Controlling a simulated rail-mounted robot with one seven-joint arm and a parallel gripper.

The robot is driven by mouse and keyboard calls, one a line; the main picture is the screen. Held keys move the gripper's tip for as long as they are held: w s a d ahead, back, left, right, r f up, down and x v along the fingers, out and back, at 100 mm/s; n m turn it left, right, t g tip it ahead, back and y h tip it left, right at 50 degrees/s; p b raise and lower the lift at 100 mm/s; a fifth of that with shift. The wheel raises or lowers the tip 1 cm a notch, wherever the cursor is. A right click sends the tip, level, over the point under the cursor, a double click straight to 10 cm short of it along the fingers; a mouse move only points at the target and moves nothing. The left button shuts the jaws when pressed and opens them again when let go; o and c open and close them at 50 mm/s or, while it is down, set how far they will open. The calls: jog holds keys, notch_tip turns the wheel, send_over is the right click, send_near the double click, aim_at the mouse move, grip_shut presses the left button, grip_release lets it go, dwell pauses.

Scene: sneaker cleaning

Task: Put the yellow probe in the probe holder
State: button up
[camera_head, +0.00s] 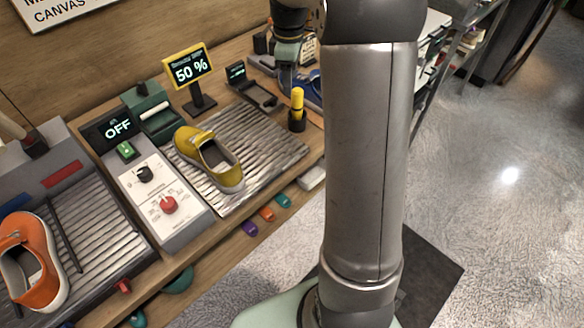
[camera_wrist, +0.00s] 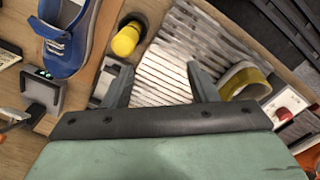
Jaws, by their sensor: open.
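The yellow probe (camera_head: 297,99) stands upright in a black cup-like holder (camera_head: 297,121) at the right end of the ribbed metal mat. The probe also shows in the wrist view (camera_wrist: 126,40), with the dark rim of the holder (camera_wrist: 134,22) around its base. My gripper (camera_wrist: 160,82) is open and empty, its two fingers spread above the bench. The probe is outside the jaws, beyond the left finger in the wrist view. In the head view, my gripper is behind the probe and partly hidden by my arm.
A yellow shoe (camera_head: 212,160) rests on the ribbed mat (camera_head: 262,138). A blue shoe (camera_wrist: 68,45) is close to the probe. A "50 %" display (camera_head: 188,66), a small black cradle device (camera_head: 256,92) and a control box (camera_head: 155,195) stand nearby. An orange shoe (camera_head: 35,262) is far left.

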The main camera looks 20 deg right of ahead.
jog(key=s+a+f+m, duration=0.1)
jog(key=s+a+m, duration=0.2)
jog(key=s, duration=0.6)
jog(key=s+a+f+m, duration=0.1)
jog(key=s+a+m, duration=0.3)
jog(key=s, duration=0.6)
jog(key=s+a+f+m, duration=0.2)
jog(key=s+a+m, duration=0.2)
jog(key=s, duration=0.5)
jog(key=shift+s+a+t, duration=0.3)
jog(key=shift+s+a, duration=0.1)
jog(key=shift+a, duration=0.6)
